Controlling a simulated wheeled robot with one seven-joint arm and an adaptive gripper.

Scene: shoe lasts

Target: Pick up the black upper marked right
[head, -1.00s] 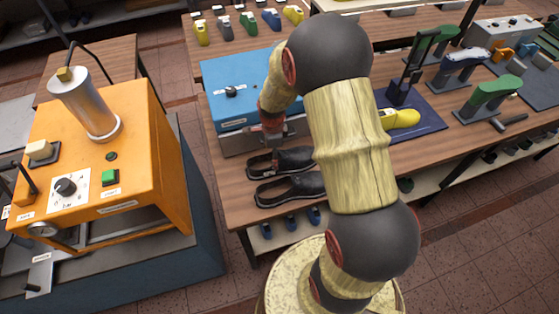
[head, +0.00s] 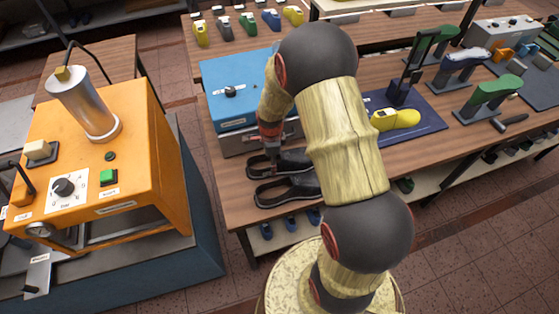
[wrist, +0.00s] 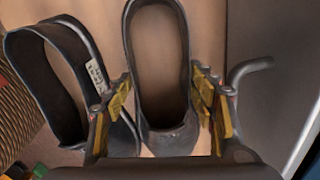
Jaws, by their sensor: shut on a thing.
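Two black uppers lie side by side on the wooden table. The far upper (head: 293,160) is beside the blue machine. It also shows in the middle of the wrist view (wrist: 172,142), its heel end between the fingers. My gripper (head: 271,168) is down at that heel end, shut on the upper, with one finger on each side in the wrist view (wrist: 162,108). The near upper (head: 290,191) lies apart from the fingers; in the wrist view (wrist: 48,75) it is on the left, with a small white label too small to read. No marking is visible on the held upper.
The blue machine (head: 238,85) stands close behind the held upper. An orange machine (head: 110,165) is at the left, across a floor gap. A yellow last (head: 397,119) lies on a dark blue mat (head: 425,126) at the right. My arm hides the table's middle.

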